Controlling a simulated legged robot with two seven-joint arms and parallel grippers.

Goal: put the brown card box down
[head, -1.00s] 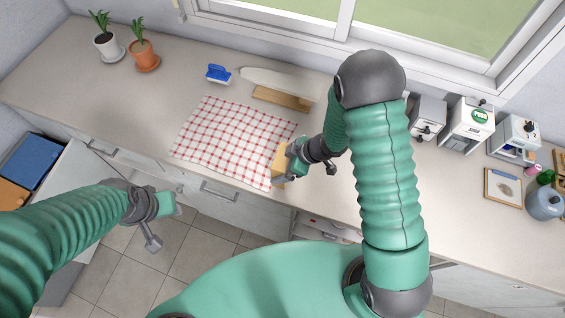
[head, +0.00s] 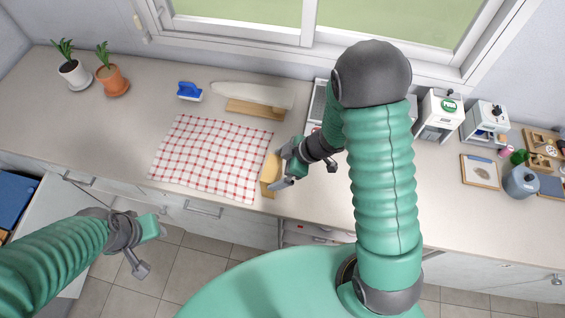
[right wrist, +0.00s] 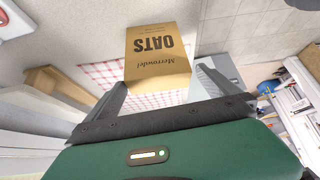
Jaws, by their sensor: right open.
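The brown card box (head: 269,176), lettered OATS, stands on the worktop at the right edge of a red-checked cloth (head: 190,160). It also shows in the right wrist view (right wrist: 157,57), ahead of the fingers. My right gripper (head: 280,170) is just right of the box in the head view. Its fingers are spread apart, with the box beyond and between them in the right wrist view; I cannot tell whether they touch it. My left gripper (head: 150,228) is in front of the worktop, away from the box; its fingers are not clear.
A wooden block (head: 255,109) and a blue brush (head: 189,92) lie behind the cloth. Two potted plants (head: 112,80) stand at the far left. White appliances (head: 440,112) and a framed board (head: 480,171) are on the right. The worktop left of the cloth is clear.

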